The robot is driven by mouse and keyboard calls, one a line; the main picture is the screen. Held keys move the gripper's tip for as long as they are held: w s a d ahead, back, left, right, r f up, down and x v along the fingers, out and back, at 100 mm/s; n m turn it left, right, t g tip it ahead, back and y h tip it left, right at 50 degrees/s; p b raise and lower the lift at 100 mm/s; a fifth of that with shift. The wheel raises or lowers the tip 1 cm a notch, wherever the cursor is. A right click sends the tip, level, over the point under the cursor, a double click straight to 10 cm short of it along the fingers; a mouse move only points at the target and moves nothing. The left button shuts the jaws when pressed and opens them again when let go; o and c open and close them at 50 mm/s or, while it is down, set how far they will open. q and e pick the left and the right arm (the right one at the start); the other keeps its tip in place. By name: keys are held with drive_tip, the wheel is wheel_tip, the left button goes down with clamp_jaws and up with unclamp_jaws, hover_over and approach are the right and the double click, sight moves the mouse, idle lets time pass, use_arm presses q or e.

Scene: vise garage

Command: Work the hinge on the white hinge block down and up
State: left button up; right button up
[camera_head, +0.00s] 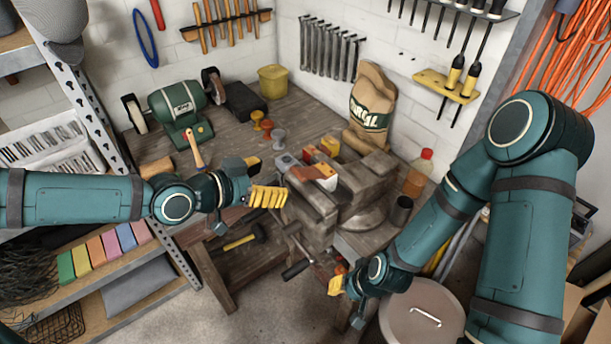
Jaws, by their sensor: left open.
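The white hinge block (328,181) sits at the top of the bench vise (370,178), with an orange part (303,173) beside it on the left. I cannot make out the hinge's exact angle. My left gripper (262,180) is open and empty, to the left of the vise and apart from the block, its ridged yellow finger pads facing the camera. My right gripper (338,285) hangs low, below and in front of the vise near its handle. Its fingers are small in view, and whether they are open is unclear.
The wooden bench (235,135) carries a green bench grinder (178,108), a yellow container (273,80) and a paper sack (371,108). An orange bottle (418,172) and a dark cup (401,210) stand right of the vise. A lidded bin (422,318) stands below.

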sight(296, 175)
use_arm(q)
drive_tip(key=b+x, duration=0.3)
drive_tip(key=x, duration=0.5)
drive_tip(key=shift+w+d, duration=0.15)
drive_tip(key=shift+d, duration=0.05)
drive_tip(key=shift+x, duration=0.75)
drive_tip(key=c, duration=1.3)
